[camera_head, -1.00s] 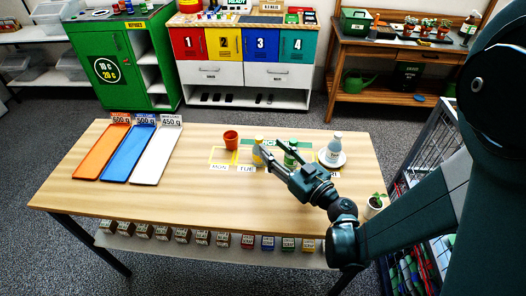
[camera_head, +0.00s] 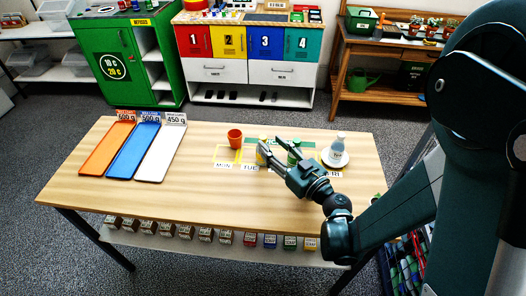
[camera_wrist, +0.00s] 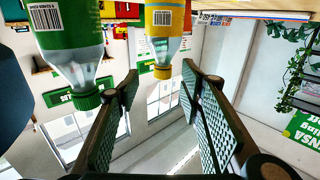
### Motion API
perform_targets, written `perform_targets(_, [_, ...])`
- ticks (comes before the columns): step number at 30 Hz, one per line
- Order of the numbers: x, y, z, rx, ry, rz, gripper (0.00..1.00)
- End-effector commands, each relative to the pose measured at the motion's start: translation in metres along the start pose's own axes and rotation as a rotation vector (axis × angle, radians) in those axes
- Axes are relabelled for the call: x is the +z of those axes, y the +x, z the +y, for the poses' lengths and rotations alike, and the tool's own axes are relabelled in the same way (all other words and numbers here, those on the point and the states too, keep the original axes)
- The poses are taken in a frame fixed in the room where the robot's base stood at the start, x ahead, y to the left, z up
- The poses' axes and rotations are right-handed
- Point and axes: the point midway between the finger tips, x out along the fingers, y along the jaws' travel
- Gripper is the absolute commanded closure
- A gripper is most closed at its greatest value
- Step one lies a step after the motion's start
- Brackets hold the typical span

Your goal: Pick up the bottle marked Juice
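A yellow-labelled bottle (camera_head: 260,158) and a green bottle (camera_head: 294,157) stand on the table near the day cards. A pale bottle (camera_head: 338,146) stands on a white saucer (camera_head: 328,162) to their right. No word Juice is readable on any of them. My gripper (camera_head: 271,143) is open and empty, near the yellow and green bottles and partly covering them. In the wrist view the picture is inverted. The yellow-labelled bottle (camera_wrist: 164,22) shows beyond the gap between my fingers (camera_wrist: 160,76). The green bottle (camera_wrist: 72,45) is beside the left finger.
A terracotta pot (camera_head: 235,139) stands left of the bottles. Orange, blue and white trays (camera_head: 158,155) lie at the table's left. The table's (camera_head: 130,193) front left is clear. Small boxes (camera_head: 206,236) line the shelf below. Lockers (camera_head: 246,45) stand behind.

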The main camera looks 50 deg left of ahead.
Motion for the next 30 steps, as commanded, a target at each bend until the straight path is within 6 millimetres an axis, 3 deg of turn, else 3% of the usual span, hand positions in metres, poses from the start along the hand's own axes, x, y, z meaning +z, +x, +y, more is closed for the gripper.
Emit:
perform_targets(13, [0.001, 0.005, -0.001, -0.001, 0.0, 0.0, 0.62])
perform_targets(24, [0.004, 0.043, -0.005, -0.001, 0.0, 0.0, 0.62])
perform_targets(30, [0.003, 0.052, -0.004, 0.0, 0.0, 0.0, 0.62])
